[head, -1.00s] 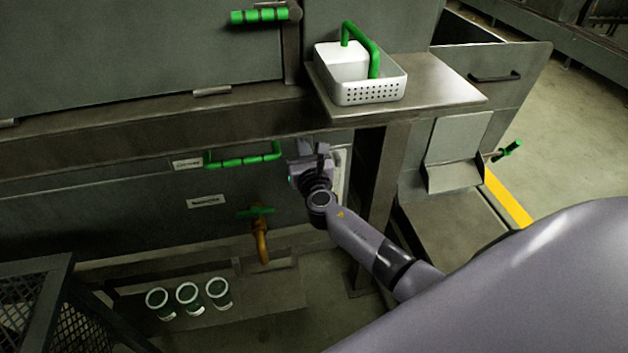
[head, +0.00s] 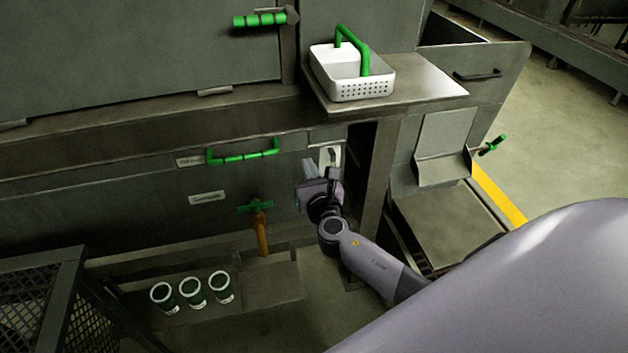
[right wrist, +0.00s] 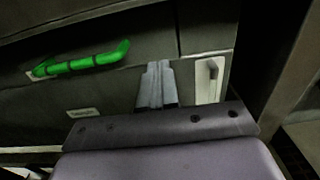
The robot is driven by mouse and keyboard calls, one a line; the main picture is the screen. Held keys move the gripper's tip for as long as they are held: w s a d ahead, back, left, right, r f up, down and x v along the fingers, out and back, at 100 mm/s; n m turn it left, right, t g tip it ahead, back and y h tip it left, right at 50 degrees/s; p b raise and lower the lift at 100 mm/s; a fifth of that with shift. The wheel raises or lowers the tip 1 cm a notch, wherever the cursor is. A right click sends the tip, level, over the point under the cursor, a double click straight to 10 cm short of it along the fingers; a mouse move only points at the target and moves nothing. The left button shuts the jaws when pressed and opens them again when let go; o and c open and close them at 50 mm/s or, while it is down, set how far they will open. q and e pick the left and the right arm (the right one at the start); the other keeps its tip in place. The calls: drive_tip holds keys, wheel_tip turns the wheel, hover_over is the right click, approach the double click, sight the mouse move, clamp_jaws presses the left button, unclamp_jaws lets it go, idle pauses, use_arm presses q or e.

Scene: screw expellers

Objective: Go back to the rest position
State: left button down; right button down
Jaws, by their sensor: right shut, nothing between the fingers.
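My right gripper (head: 309,168) is in front of the machine's lower panel (head: 120,222), just left of a small white switch plate (head: 330,157). In the right wrist view its fingers (right wrist: 157,82) are together with nothing between them. The white switch plate (right wrist: 209,80) stands to the right of the fingers there, apart from them in the picture. My left gripper is not in view.
A white basket (head: 358,90) sits on a metal shelf (head: 430,88). A green drawer handle (head: 243,157) and a tap with green handle (head: 257,207) are left of my gripper. Several green-and-white cups (head: 192,290) stand below. A mesh cage (head: 75,290) is at lower left. Floor is open at right.

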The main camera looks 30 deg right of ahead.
drive_tip(key=shift+v, duration=2.35)
